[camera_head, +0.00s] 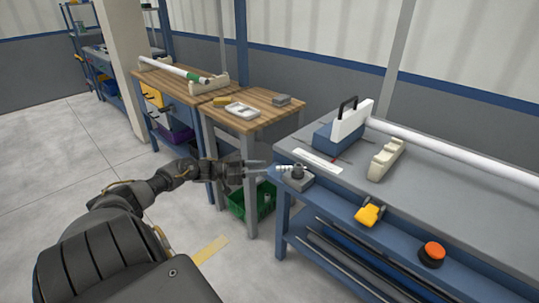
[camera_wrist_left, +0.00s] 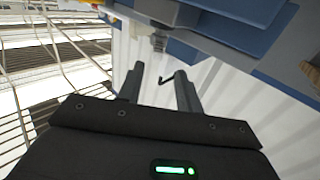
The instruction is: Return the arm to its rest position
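My left arm reaches in from the lower left of the head view. Its gripper (camera_head: 258,169) is in the air at the left end of the grey workbench (camera_head: 430,190), over the gap beside the wooden table. The two fingers are apart with nothing between them; the left wrist view also shows the gripper (camera_wrist_left: 158,75) open and empty. A long white pipe (camera_head: 455,154) lies along the grey workbench. Another white pipe (camera_head: 165,68) with a green band lies on the far wooden bench. My right gripper is not in view.
A grey block with a dark knob (camera_head: 297,173) sits on the bench corner close to the fingertips. The wooden table (camera_head: 262,118) with a white tray (camera_head: 242,111) stands behind the gripper. A green crate (camera_head: 237,198) is below. Open floor (camera_head: 60,170) lies left.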

